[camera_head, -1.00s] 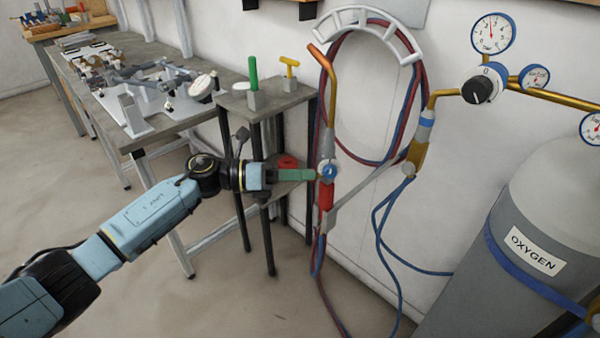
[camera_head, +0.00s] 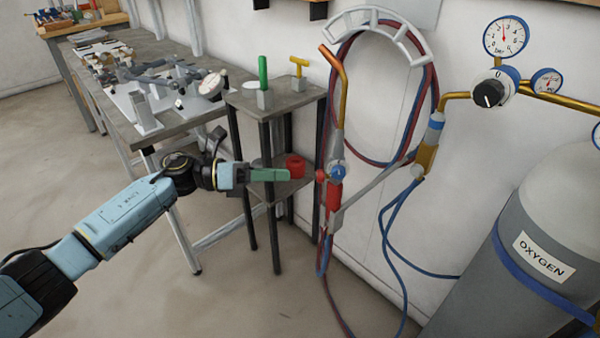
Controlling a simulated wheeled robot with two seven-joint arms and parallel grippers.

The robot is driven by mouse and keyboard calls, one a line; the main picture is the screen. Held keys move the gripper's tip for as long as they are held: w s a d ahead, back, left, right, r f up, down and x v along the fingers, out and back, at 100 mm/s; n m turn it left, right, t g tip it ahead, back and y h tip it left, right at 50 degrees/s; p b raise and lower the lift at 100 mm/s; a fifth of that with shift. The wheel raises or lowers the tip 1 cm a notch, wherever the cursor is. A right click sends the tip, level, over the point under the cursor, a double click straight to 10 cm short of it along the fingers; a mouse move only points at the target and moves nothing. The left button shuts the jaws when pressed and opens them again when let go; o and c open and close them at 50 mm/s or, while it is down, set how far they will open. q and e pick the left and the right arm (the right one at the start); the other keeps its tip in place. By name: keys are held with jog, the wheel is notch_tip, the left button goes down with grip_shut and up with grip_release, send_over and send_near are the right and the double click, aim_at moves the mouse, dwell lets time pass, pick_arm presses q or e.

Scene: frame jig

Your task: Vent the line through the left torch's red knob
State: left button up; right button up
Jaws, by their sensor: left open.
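The left torch (camera_head: 336,194) hangs upright on the wall side, with a copper-coloured tip, a grey body and a red lower part. Its small red knob (camera_head: 321,175) sticks out on its left side, and a blue knob (camera_head: 338,172) faces me beside it. My left gripper (camera_head: 285,174) points right toward the red knob from the left, with a clear gap between its green fingertips and the knob. It is open and holds nothing that I can see. The knob's turned position is too small to read. My right gripper is out of view.
A small stand (camera_head: 240,98) holds a green-handled and a yellow-handled tool, with a red ring-shaped thing (camera_head: 296,166) on its lower shelf. Red and blue hoses (camera_head: 430,95) hang from a white holder. A regulator gauge (camera_head: 506,37) and a grey oxygen cylinder (camera_head: 500,270) stand right.

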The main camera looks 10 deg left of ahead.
pick_arm(q)
jog(key=v, duration=0.6)
jog(key=shift+a, duration=0.35)
